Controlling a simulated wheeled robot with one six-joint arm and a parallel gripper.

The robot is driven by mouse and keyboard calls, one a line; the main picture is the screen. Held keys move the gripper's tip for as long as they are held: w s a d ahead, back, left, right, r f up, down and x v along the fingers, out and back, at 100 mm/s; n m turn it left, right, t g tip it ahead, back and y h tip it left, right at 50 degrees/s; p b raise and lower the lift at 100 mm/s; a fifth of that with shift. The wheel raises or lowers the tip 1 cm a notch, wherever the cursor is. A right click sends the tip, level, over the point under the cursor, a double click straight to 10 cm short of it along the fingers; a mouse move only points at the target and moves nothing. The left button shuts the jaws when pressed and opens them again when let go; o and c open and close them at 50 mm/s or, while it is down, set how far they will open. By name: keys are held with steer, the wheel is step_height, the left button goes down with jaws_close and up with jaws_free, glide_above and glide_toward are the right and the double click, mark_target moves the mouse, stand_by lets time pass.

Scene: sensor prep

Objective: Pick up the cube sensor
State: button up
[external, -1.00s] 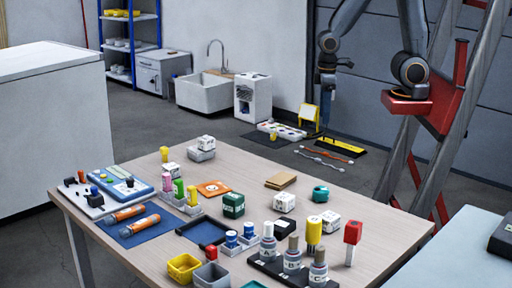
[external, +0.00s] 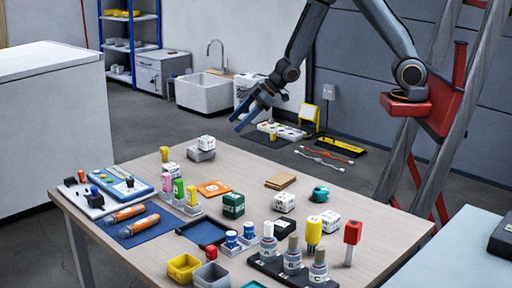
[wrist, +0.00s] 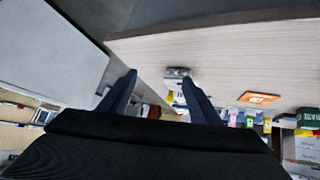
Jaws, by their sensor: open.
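Several cubes stand on the wooden table (external: 300,180); I cannot tell which one is the cube sensor. A white cube with dark markings (external: 206,141) sits on a grey block (external: 200,154) at the table's back edge. Two more white cubes (external: 284,202) (external: 330,221) stand on the right half, and a dark green cube (external: 233,205) stands mid-table. My gripper (external: 239,123) is open and empty, above and beyond the back edge. In the wrist view its fingers (wrist: 160,80) are apart, with a small grey-white object (wrist: 178,73) showing near the right fingertip.
An orange flat piece (external: 214,188), a brown pad (external: 281,181) and a teal round item (external: 320,193) lie on the table. Labelled bottles (external: 292,255) crowd the front. Yellow (external: 184,267) and grey bins stand at the front left. The back right of the table is clear.

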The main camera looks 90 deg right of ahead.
mark_target(206, 138)
steer(key=w+y, duration=0.1)
steer(key=w, duration=0.1)
steer(key=w+a+f+n+t+y, duration=0.1)
steer(key=w+f+t+y, duration=0.1)
steer(key=w, duration=0.1)
steer(key=shift+w+a+n, duration=0.3)
steer(key=shift+w+n, duration=0.05)
steer(key=shift+n, duration=0.05)
steer(key=a+y, duration=0.1)
steer(key=w+a+f+n+t+y, duration=0.1)
steer(key=y, duration=0.1)
steer(key=shift+w+n, duration=0.3)
steer(key=y, duration=0.1)
steer(key=a+y, duration=0.1)
steer(key=n+y, duration=0.1)
steer(key=shift+s+a+f+b, duration=0.15)
steer(key=shift+s+f+b, duration=0.15)
steer(key=shift+f+b, duration=0.05)
steer(key=shift+s+a+n+y, duration=0.4)
steer(key=shift+s+y, duration=0.1)
steer(key=shift+y, duration=0.6)
steer(key=shift+x, duration=1.15)
steer(key=shift+p+x, duration=0.85)
steer(key=shift+x, duration=1.8)
steer(key=shift+w+d+r, duration=0.1)
steer(key=c, duration=1.2)
steer(key=shift+c, duration=0.2)
